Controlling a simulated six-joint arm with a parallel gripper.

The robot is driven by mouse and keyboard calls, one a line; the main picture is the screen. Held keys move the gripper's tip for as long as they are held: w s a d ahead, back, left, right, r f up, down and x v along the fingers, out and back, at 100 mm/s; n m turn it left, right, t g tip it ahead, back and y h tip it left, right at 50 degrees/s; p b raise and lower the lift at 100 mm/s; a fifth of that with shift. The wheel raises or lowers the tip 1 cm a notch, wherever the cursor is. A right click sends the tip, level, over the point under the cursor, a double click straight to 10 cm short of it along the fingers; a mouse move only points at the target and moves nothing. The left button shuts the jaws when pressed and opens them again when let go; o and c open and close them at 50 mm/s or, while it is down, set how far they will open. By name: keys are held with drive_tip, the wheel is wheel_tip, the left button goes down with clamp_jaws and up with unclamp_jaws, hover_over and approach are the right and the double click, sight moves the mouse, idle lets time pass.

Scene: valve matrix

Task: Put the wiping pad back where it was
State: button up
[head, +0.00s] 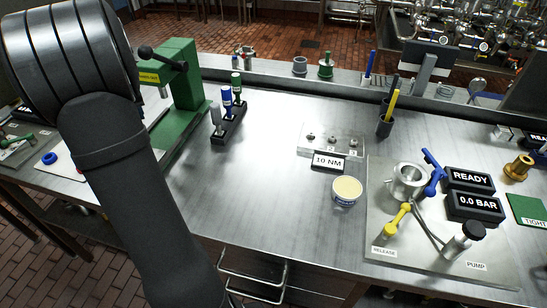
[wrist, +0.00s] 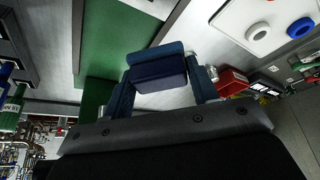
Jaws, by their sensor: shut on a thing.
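My gripper (wrist: 160,88) shows in the wrist view with its two dark fingers on either side of a dark blue block, which looks like the wiping pad (wrist: 159,74). It is shut on this pad. The pad is held off the surfaces behind it, with a green surface and grey metal showing beyond. In the head view my arm crosses the left side, and neither the gripper nor the pad can be seen. I cannot make out the pad's former place.
A green press (head: 183,90) and a black rack with three bottles (head: 229,122) stand beside my arm. A white board with a blue ring (head: 49,158) lies left. A round tin (head: 346,191) and valve plate (head: 410,258) are right.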

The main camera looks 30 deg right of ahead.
drive_tip(key=s+d+r+m+h, duration=0.1)
drive_tip(key=s+d+m, duration=0.2)
drive_tip(key=s+d, duration=0.7)
drive_tip(key=s+d+r+m+h, duration=0.15)
drive_tip(key=s+d, duration=0.45)
drive_tip(key=d, duration=0.9)
drive_tip(key=s+d+f+m+g, duration=0.1)
drive_tip(key=s+d+f+m, duration=0.1)
drive_tip(key=s+d, duration=0.55)
drive_tip(key=s+d+f+m, duration=0.15)
drive_tip(key=s+d, duration=0.25)
drive_tip(key=s, duration=0.7)
hover_over(266, 160)
drive_tip(key=s, duration=0.1)
drive_tip(key=shift+m+h, duration=0.35)
drive_tip(key=shift+m, duration=0.05)
drive_tip(key=f, duration=0.4)
drive_tip(key=a+f, duration=0.1)
drive_tip(key=f, duration=0.1)
drive_tip(key=shift+f, duration=2.25)
drive_tip(key=shift+f, duration=0.15)
drive_tip(key=o, duration=0.9)
drive_tip(key=shift+o, duration=0.2)
